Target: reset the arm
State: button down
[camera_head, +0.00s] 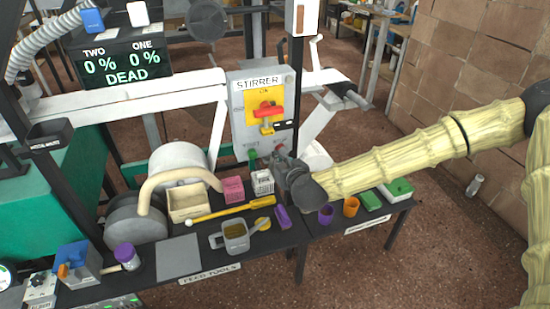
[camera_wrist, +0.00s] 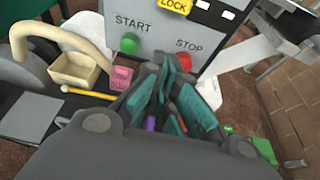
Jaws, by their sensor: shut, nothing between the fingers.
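My arm, wrapped in a pale yellow sleeve, reaches in from the right in the head view. My gripper (camera_head: 280,155) is in front of the lower part of the grey stirrer panel (camera_head: 240,124), above the dark bench. In the wrist view my gripper (camera_wrist: 165,68) has its teal-padded fingers closed together with nothing held. The fingertips point toward the panel between the green start button (camera_wrist: 129,43) and the red stop button (camera_wrist: 184,62), which is partly hidden by a finger. Whether the fingers touch the panel cannot be told.
Below the gripper the bench holds a cream box (camera_head: 188,203), a pink box (camera_head: 233,189), a yellow-handled tool (camera_head: 235,209), a grey jug (camera_head: 235,237), and purple (camera_head: 326,214) and orange (camera_head: 351,207) cups. A brick wall (camera_head: 463,60) stands right. Open floor (camera_head: 440,230) lies right of the bench.

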jog(key=shift+v, duration=1.55)
jog(key=s+d+f+n+g+p, duration=0.2)
jog(key=s+f+n+g, duration=0.6)
jog(key=s+f+n, duration=1.25)
jog(key=s+d+f+n+g+h, duration=0.1)
jog(key=s+d+f+n, duration=0.2)
jog(key=s+d, duration=0.3)
jog(key=s+d+f+n+g+h+p, duration=0.1)
jog(key=s+d+f+n+g+h, duration=0.1)
jog(key=s, duration=0.6)
jog(key=s+d+f+n+g+h+p, duration=0.1)
jog(key=s+d+f+n+g, duration=0.1)
jog(key=s+d+f+n, duration=0.3)
jog(key=s+d+n, duration=0.1)
jog(key=s+d, duration=0.1)
jog(key=d, duration=0.2)
jog(key=shift+s+d, duration=0.3)
jog(key=shift+d, duration=0.05)
jog(key=shift+n, duration=0.25)
